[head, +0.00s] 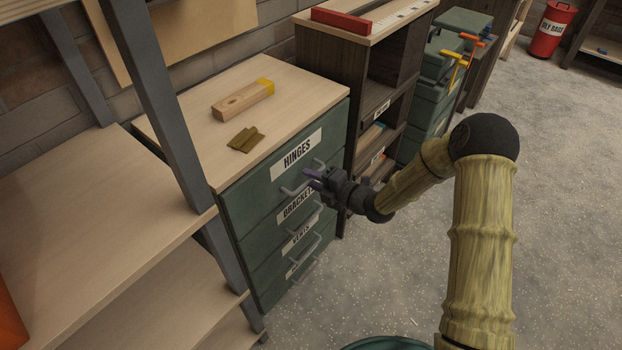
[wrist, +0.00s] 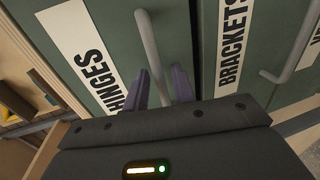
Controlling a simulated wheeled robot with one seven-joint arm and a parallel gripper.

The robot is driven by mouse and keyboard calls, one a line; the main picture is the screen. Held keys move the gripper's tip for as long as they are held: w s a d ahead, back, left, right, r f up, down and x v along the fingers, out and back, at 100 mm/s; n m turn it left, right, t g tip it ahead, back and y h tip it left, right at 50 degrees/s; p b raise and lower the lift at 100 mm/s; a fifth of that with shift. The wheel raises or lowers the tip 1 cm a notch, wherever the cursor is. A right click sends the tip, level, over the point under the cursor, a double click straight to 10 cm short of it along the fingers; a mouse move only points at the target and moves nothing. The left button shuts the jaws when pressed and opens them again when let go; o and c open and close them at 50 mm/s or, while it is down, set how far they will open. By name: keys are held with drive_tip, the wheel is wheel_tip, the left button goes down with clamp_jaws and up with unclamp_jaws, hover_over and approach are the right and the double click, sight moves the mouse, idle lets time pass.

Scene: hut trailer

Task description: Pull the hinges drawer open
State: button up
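The hinges drawer (head: 265,185) is the top drawer of a green cabinet. It looks shut, its front level with the drawers below. Its grey bar handle (head: 295,191) also shows in the wrist view (wrist: 149,42).
The brackets drawer (head: 275,225) and other labelled drawers are below, with similar handles close under my gripper. A dark shelf unit (head: 338,70) stands to the right. The floor (head: 390,270) in front is clear.

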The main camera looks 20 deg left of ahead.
drive_tip(key=shift+w+a+f, duration=0.1)
drive_tip(key=shift+w+a, duration=0.05)
drive_tip(key=shift+a, duration=0.2)
clamp_jaws()
drive_tip(key=shift+d, duration=0.2)
